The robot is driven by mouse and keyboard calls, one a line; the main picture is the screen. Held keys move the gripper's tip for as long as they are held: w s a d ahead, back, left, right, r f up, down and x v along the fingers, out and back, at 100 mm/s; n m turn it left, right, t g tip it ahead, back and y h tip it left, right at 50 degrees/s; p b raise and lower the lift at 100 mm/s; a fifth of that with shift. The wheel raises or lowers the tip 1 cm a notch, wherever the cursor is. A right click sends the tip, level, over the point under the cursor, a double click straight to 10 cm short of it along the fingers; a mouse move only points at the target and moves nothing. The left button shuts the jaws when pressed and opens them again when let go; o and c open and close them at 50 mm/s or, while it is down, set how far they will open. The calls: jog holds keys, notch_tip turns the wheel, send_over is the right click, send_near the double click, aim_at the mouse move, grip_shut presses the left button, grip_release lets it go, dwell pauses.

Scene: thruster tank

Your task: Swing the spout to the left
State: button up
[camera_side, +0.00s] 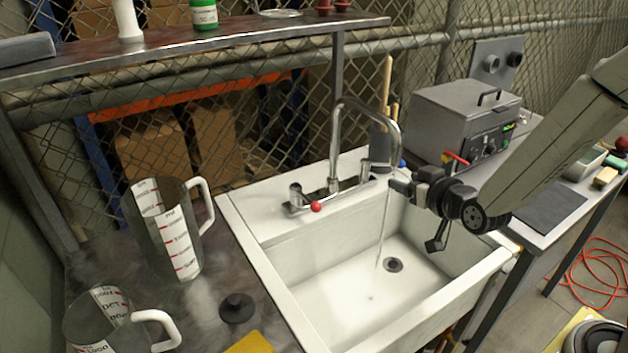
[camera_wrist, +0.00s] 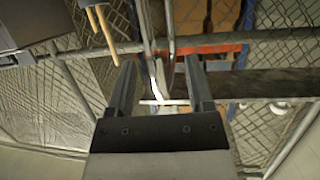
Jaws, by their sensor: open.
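The chrome spout (camera_side: 336,140) is a tall arch rising from the tap base (camera_side: 330,192) at the back of the white sink. Its free end points down over the basin's right part, and a thin stream of water (camera_side: 382,230) falls from it. My gripper (camera_side: 398,183) reaches in from the right, close to the spout's free end. In the wrist view my gripper (camera_wrist: 160,72) is open, and the shiny tubes of the spout (camera_wrist: 148,40) show between and beyond its fingers. I cannot tell whether a finger touches the spout.
The white sink (camera_side: 288,285) has a dark drain. Two measuring jugs (camera_side: 165,235) (camera_side: 100,320) and a black stopper (camera_side: 236,308) are on the left counter. A shelf (camera_side: 190,45) crosses behind the tap. A grey box device (camera_side: 455,115) stands at right.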

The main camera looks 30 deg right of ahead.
aim_at(399, 151)
jog(key=shift+w+d+r+t+h, duration=0.15)
jog(key=shift+r+t+h, duration=0.35)
jog(key=shift+r+t, duration=0.35)
jog(key=shift+d+r+m+t+h, duration=0.1)
jog(key=shift+r+m+t+h, duration=0.25)
jog(key=shift+r+t, duration=0.5)
jog(key=shift+r, duration=0.1)
jog(key=shift+w+d, duration=0.25)
jog(key=shift+w, duration=1)
jog(key=shift+w+d, duration=0.3)
jog(key=shift+w, duration=0.95)
jog(key=shift+w+d, duration=0.25)
jog(key=shift+w, duration=1)
grip_shut()
